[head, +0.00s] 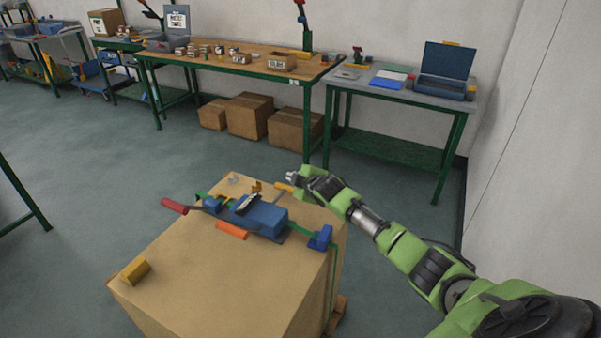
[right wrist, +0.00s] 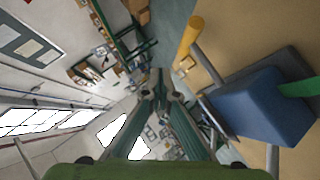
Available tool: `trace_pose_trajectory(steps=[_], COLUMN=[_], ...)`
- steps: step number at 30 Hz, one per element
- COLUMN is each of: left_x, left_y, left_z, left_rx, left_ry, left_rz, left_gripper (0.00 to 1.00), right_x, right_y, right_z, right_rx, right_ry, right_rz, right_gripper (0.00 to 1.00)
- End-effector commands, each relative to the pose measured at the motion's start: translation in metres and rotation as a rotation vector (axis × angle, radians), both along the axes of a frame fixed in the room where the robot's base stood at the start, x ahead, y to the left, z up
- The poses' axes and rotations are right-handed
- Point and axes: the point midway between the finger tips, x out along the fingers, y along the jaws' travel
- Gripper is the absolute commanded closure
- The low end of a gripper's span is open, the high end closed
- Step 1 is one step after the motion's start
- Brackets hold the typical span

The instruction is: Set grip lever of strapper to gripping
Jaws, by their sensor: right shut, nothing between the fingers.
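The strapper (head: 260,217) is a blue tool lying on top of a large cardboard box (head: 190,270). It has a red-ended handle (head: 174,206) at the left and an orange grip (head: 231,230) at the front. A grey lever with a yellow-orange end (head: 283,187) sticks up at its far side. In the right wrist view the yellow end (right wrist: 191,36) and the blue body (right wrist: 262,105) show at the right. My right gripper (head: 291,175) is shut and empty, close to the yellow lever end, with a gap between them in the wrist view. My left gripper is out of view.
A green strap (head: 300,231) runs through the strapper and a blue piece (head: 321,238) at the box edge. A yellow block (head: 135,271) lies at the box's front left. Workbenches (head: 240,62) stand along the wall behind. Floor around the box is clear.

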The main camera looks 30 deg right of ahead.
Motion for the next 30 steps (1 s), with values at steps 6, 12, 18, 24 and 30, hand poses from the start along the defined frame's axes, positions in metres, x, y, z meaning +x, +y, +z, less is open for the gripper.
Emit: trace_pose_trajectory(steps=[6,12,18,24,30], left_x=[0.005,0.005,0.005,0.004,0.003], left_y=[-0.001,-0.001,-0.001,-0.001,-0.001], left_z=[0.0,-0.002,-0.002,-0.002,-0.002], left_rx=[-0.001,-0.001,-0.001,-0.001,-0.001], left_ry=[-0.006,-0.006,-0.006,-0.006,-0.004], left_rz=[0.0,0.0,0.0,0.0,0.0], left_gripper=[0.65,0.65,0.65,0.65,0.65], right_x=[-0.026,-0.039,-0.043,-0.043,-0.043], right_y=[-0.003,-0.006,-0.006,-0.006,-0.006], right_z=[0.021,0.033,0.037,0.037,0.037], right_rx=[-0.002,-0.001,0.0,0.0,0.0], right_ry=[0.0,0.0,0.0,-0.001,-0.001], right_rz=[0.002,0.0,0.0,0.001,0.001], right_gripper=[1.0,1.0,1.0,1.0,1.0])
